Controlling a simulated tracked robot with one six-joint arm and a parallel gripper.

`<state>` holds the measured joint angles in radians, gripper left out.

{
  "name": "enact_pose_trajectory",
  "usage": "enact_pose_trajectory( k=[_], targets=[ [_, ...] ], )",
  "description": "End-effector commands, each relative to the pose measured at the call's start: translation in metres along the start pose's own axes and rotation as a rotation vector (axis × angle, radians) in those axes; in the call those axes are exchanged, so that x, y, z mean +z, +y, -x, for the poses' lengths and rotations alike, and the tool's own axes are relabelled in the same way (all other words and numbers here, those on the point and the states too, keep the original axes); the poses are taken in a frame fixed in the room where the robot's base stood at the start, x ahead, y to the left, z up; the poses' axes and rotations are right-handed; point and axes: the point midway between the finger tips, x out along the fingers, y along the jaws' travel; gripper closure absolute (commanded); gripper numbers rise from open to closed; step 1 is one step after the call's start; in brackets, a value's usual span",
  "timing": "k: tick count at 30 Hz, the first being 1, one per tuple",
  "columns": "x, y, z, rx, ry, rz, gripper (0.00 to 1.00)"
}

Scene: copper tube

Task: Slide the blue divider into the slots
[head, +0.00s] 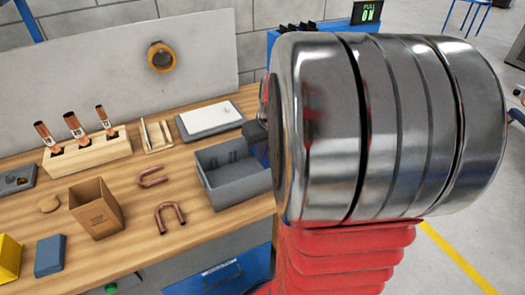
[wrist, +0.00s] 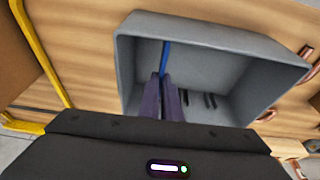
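The blue divider (wrist: 165,58) shows edge-on as a thin strip in the wrist view, at the tips of my gripper (wrist: 163,82). The two dark fingers are close together on it. The grey bin (wrist: 126,75) lies open beneath, and the divider overlaps its interior; I cannot tell how deep it sits. Dark slots (wrist: 210,101) show inside the bin, to the right of the fingers. In the head view the bin (head: 245,188) stands on the bench, and my arm hides most of the gripper and the divider.
Bent copper tubes (head: 170,217) lie left of the bin. A cardboard box (head: 97,208), a blue block (head: 49,256) and a wooden block with copper tubes (head: 88,153) stand further left. A grey tray with a white pad (head: 209,118) lies behind the bin.

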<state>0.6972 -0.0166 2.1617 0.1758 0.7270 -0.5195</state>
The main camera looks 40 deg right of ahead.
Motion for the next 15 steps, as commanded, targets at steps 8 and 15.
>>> enact_pose_trajectory(
  k=[8, 15],
  targets=[
    [0.0014, 0.0001, -0.0049, 0.000, 0.000, 0.000, 1.00],
    [0.0029, 0.0000, -0.0089, 0.000, -0.001, 0.000, 1.00]
  ],
)
